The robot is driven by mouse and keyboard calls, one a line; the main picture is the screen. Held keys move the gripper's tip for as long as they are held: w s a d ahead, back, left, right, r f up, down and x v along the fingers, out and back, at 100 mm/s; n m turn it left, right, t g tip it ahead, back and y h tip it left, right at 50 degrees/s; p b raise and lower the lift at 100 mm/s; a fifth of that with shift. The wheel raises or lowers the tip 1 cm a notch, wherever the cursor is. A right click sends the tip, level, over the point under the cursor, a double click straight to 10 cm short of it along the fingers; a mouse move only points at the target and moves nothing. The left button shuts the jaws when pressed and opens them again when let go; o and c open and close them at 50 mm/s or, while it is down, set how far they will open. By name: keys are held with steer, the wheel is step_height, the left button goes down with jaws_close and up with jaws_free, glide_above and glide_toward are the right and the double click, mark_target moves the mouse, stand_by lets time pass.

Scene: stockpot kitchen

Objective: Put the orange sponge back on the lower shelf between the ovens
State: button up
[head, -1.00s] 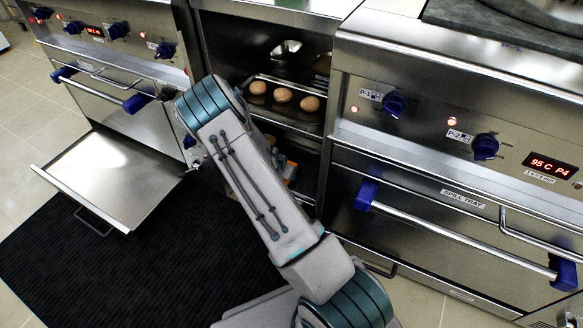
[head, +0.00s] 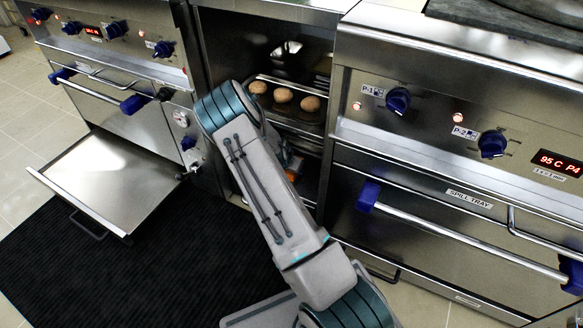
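A small orange patch (head: 292,176), likely the orange sponge, shows just right of my arm in the lower part of the open bay between the ovens. Most of it is hidden behind my arm, and I cannot tell whether it rests on the lower shelf or is held. My gripper is hidden behind my own arm, which reaches down into the bay's front. The lower shelf is mostly dark and covered by the arm.
A tray (head: 312,129) with three round brown buns (head: 283,95) sits on the upper shelf. The left oven's door (head: 112,172) hangs open over a black mat (head: 150,270). The right oven (head: 440,225) is shut, with a protruding bar handle (head: 460,236).

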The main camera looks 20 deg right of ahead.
steer(key=shift+f+b, duration=0.3)
steer(key=shift+f, duration=0.25)
steer(key=o, duration=0.9)
steer(key=shift+r+p, duration=0.5)
steer(key=shift+r, duration=0.15)
steer(key=s+a+r+n+y+p, duration=0.1)
steer(key=s+a+r+p, duration=0.1)
steer(key=s+a+r, duration=0.3)
steer(key=s+a+r+y+p, duration=0.1)
steer(key=a+r, duration=0.1)
steer(key=r, duration=0.6)
steer(key=s+a+r+n+y+p, duration=0.1)
steer(key=s+a+r+p, duration=0.1)
steer(key=s+a+r, duration=0.3)
steer(key=s+a+r+n, duration=0.1)
steer(key=s+r+n, duration=0.2)
steer(key=s+r, duration=0.3)
steer(key=s+a+r+n+g+y, duration=0.1)
steer(key=s+a+r+n, duration=0.1)
steer(key=s+r, duration=0.4)
steer(key=s+a+r+n+g, duration=0.1)
steer(key=s+a+r+n, duration=0.1)
steer(key=s+r, duration=0.5)
steer(key=shift+s+a+n+y, duration=0.2)
steer(key=shift+s+n, duration=0.2)
steer(key=shift+s, duration=0.4)
steer(key=shift+s+a+n+y, duration=0.1)
steer(key=shift+s+n+y, duration=0.1)
steer(key=shift+s+n, duration=0.4)
